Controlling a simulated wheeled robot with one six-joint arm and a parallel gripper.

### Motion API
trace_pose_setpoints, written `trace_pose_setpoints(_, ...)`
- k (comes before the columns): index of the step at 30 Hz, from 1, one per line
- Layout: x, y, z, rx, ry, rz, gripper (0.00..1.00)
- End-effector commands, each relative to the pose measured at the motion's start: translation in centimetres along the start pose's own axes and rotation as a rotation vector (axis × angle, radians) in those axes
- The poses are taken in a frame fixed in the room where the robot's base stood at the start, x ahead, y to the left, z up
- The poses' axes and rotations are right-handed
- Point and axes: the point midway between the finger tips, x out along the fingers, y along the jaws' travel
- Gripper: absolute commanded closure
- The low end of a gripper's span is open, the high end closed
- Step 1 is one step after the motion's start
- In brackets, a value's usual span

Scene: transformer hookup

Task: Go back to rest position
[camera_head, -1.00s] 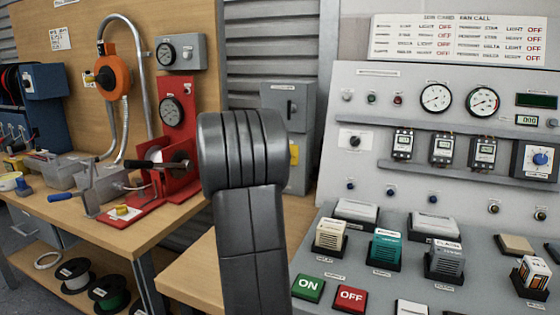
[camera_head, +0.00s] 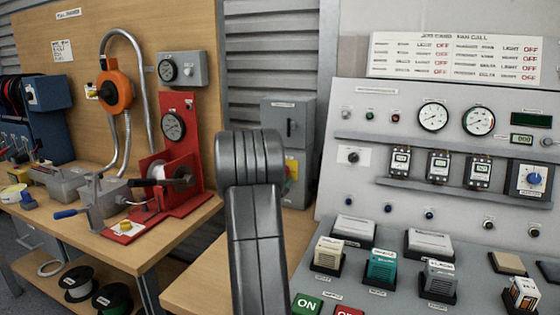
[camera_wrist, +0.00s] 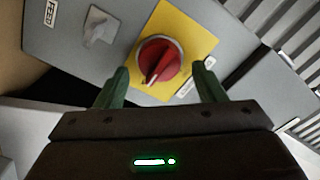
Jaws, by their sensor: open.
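My gripper (camera_wrist: 160,88) shows in the wrist view with its two green fingers spread apart. Nothing is between the fingers. Beyond them is a red rotary knob (camera_wrist: 160,62) on a yellow plate (camera_wrist: 190,30), on a grey box. Whether the fingers touch the knob is not clear; they appear to stand on either side of it. In the head view the grey switch box (camera_head: 287,118) stands behind my dark arm link, and a bit of its yellow plate (camera_head: 291,168) shows. My gripper is hidden there behind the arm.
A sloped control panel (camera_head: 400,205) with gauges, switches and coloured blocks fills the right. A wooden workbench (camera_head: 130,250) with a red winder (camera_head: 177,150), trays and tools is at the left. A bare strip of wooden bench (camera_head: 200,280) lies between them.

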Motion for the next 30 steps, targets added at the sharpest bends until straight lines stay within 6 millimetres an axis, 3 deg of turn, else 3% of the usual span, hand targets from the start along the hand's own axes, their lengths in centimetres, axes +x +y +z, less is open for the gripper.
trace_pose_setpoints(21,-0.02,-0.97,0.05,-0.746,-0.001,0.000,0.37)
trace_pose_setpoints(30,-0.03,-0.84,0.33,-0.908,-0.001,-0.001,0.37)
